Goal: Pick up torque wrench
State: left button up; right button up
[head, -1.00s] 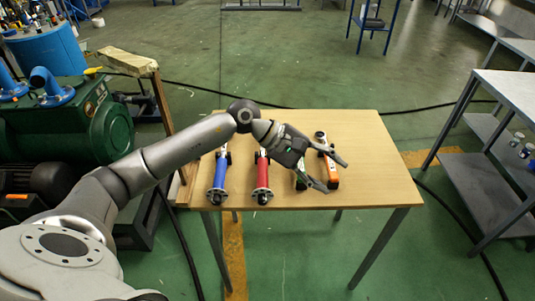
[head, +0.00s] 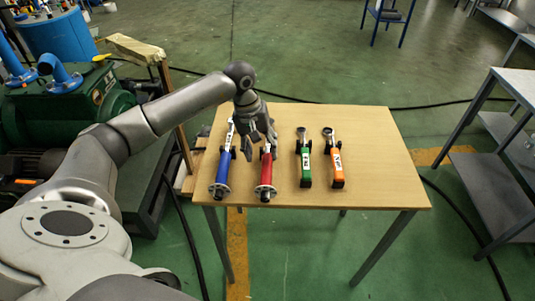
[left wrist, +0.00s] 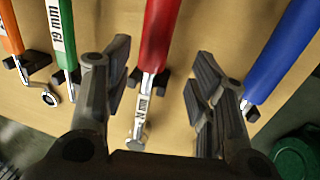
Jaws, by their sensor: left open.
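Several torque wrenches lie side by side on a wooden table: a blue one (head: 223,170), a red one (head: 265,173), a green one (head: 305,163) and an orange one (head: 335,160). My left gripper (head: 262,140) is open above the far end of the red wrench and hides part of it. In the left wrist view, the red wrench (left wrist: 160,35) runs between the open fingers of the left gripper (left wrist: 157,90), apparently untouched. The blue wrench (left wrist: 285,50) lies right of the fingers, the green (left wrist: 62,45) and orange (left wrist: 12,35) ones left. My right gripper is not in view.
The wooden table (head: 385,180) has bare room at its right side. A green machine (head: 60,110) and a wooden post (head: 165,95) stand to its left. Grey metal shelving (head: 490,180) stands at the right. A black cable runs across the floor behind the table.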

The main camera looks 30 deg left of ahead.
aim_at(266, 157)
pick_arm(q)
jog(key=f, duration=0.1)
jog(key=d+f, duration=0.1)
jog(key=f, duration=0.1)
jog(key=f+p, duration=0.1)
jog(key=shift+w+d+f, duration=0.15)
jog(key=shift+w+d, duration=0.05)
jog(key=shift+d, duration=0.15)
jog(key=shift+f, duration=0.25)
jog(key=shift+c, duration=0.4)
grip_shut()
jog(key=shift+w+r, duration=0.15)
